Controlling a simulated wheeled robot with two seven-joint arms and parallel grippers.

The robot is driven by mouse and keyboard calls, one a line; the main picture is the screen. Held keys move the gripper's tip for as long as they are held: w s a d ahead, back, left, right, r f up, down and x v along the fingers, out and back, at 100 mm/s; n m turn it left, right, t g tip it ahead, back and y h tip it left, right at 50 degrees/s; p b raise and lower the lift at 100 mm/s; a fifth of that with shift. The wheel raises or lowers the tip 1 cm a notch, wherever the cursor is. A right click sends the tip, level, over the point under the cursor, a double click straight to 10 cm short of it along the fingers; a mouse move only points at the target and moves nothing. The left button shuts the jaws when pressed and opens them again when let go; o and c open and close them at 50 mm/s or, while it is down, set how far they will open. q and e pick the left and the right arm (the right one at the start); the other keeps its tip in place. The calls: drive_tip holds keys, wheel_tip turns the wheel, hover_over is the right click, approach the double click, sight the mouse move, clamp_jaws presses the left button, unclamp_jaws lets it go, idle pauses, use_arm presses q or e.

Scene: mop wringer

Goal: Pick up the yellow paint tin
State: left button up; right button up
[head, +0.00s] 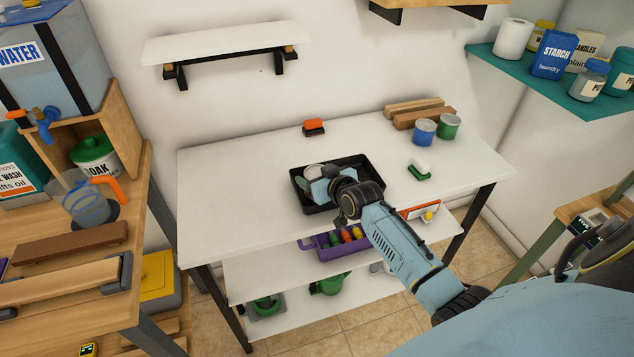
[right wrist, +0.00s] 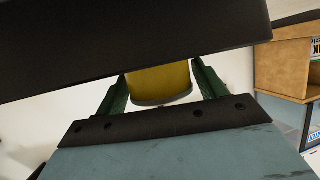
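The yellow paint tin (right wrist: 160,82) shows in the right wrist view between the two dark green fingers, which appear to touch it on both sides. In the head view only a pale round top (head: 313,171) shows beside my right gripper (head: 312,182); the gripper hides the rest. My right gripper is over the black tray (head: 374,168) on the white table. I cannot tell whether the tin rests in the tray or hangs above it. My left gripper is not in view.
On the white table (head: 235,180) stand an orange-topped block (head: 314,126), a blue tin (head: 424,132), a green tin (head: 449,126), wooden blocks (head: 418,116) and a green brush (head: 419,170). The table's left part is clear. A white wall shelf (head: 225,42) hangs above.

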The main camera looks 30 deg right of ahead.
drive_tip(key=c, duration=0.7)
drive_tip(key=shift+c, duration=0.5)
drive_tip(key=shift+r, duration=0.1)
